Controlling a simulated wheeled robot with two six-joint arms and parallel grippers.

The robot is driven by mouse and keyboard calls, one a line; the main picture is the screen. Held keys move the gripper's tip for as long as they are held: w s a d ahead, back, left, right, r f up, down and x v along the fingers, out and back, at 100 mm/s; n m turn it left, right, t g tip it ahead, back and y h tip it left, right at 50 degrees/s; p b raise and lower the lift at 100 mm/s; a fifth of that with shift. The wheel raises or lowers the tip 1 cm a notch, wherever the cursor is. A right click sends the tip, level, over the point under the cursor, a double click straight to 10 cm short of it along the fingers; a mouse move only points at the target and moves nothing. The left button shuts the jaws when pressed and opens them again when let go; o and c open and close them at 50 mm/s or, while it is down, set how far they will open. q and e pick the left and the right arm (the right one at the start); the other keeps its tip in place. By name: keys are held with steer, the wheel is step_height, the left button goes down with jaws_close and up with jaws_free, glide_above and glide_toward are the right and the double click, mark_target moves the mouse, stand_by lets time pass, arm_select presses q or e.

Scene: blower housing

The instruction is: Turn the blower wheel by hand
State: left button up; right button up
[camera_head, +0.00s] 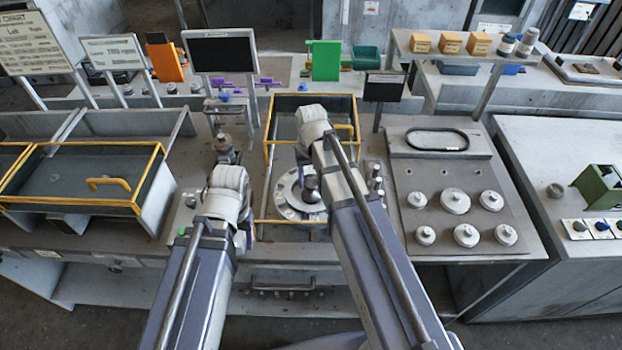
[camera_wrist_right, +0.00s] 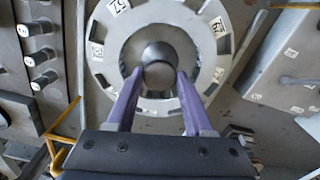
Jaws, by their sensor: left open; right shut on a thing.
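The blower wheel (camera_head: 284,203) is a pale grey disc with a dark hub, inside the yellow-edged housing at the middle of the bench. In the right wrist view the wheel (camera_wrist_right: 108,28) shows as a ring with dark slots and small number labels. A round dark knob (camera_wrist_right: 158,55) stands at its centre. My right gripper (camera_wrist_right: 158,76) has its two purple fingers shut on the knob, one on each side. In the head view my right arm hides part of the wheel. My left gripper (camera_head: 246,240) is left of the wheel, open, mostly hidden by its own wrist.
The yellow-edged housing frame (camera_head: 267,150) surrounds the wheel. A panel with several round grey knobs (camera_head: 455,201) lies to the right. A yellow-edged cover with a handle (camera_head: 107,184) lies at the left. A dark screen (camera_head: 221,52) stands behind, with a small one (camera_head: 384,87) right of it.

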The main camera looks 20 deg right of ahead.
jaws_close()
steer(key=shift+n, duration=0.4)
steer(key=n, duration=0.3)
steer(key=shift+n, duration=0.4)
steer(key=n, duration=0.4)
steer(key=shift+n, duration=0.3)
steer(key=n, duration=1)
steer(key=shift+n, duration=0.4)
